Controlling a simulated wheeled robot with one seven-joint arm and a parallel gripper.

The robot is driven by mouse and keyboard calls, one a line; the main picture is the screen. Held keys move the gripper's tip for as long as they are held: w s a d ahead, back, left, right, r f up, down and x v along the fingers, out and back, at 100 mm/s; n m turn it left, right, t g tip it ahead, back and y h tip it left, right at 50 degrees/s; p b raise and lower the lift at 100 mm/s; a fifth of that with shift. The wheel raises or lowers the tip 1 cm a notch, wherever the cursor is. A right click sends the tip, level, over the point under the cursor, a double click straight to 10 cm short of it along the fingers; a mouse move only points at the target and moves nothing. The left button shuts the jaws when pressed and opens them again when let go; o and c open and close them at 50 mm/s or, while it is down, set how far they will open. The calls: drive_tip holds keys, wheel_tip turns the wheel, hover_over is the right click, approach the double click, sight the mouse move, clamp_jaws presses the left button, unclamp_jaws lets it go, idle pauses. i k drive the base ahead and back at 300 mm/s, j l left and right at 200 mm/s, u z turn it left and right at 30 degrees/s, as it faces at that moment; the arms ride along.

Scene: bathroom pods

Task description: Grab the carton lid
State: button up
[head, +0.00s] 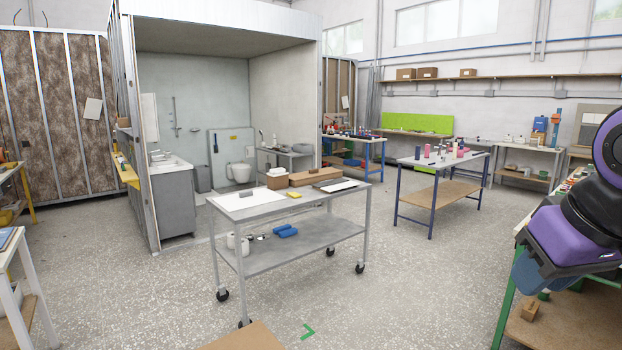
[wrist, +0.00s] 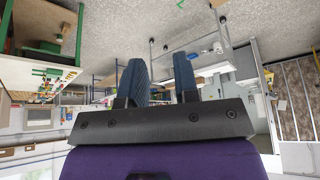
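A long, flat brown cardboard piece (head: 316,176), which looks like a carton lid, lies on the top of the grey wheeled cart (head: 245,211), toward its back. A small brown carton (head: 277,182) with a pale top stands just left of it. I cannot tell for sure which piece is the carton lid. Another brown board-like surface (head: 243,337) is cut off at the bottom edge. My gripper (wrist: 160,78) is open, with its two blue fingers apart and nothing between them. My arm is at the right edge of the head view, far from the cart.
The cart also holds a white sheet (head: 246,199), a yellow item (head: 294,194) and a dark tray (head: 336,186); blue items (head: 285,230) lie on its lower shelf. A blue-legged table (head: 438,163) stands behind right. A green-legged bench is beside my arm. Speckled floor (head: 420,290) is open between.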

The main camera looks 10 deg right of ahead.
sight(312, 173)
drive_tip(key=i+l+z, duration=0.2)
drive_tip(key=l, duration=0.25)
drive_tip(key=i+l+z, duration=0.25)
drive_tip(key=l, duration=0.15)
drive_tip(key=i+l+z, duration=0.2)
drive_tip(key=l, duration=0.2)
drive_tip(key=i+l+z, duration=0.2)
drive_tip(key=i+l, duration=0.2)
drive_tip(key=i+l+z, duration=0.2)
drive_tip(key=i, duration=0.4)
drive_tip(key=i+u, duration=0.7)
drive_tip(key=i+l+u, duration=0.1)
drive_tip(key=i+u, duration=0.25)
drive_tip(key=i+j+u, duration=0.2)
drive_tip(key=i, duration=0.55)
drive_tip(key=i+u, duration=0.2)
drive_tip(key=i, duration=0.6)
drive_tip(key=i+l+u, duration=0.2)
drive_tip(key=i, duration=0.55)
drive_tip(key=i+l+u, duration=0.2)
drive_tip(key=i, duration=0.6)
drive_tip(key=i+u, duration=0.3)
drive_tip(key=i, duration=0.25)
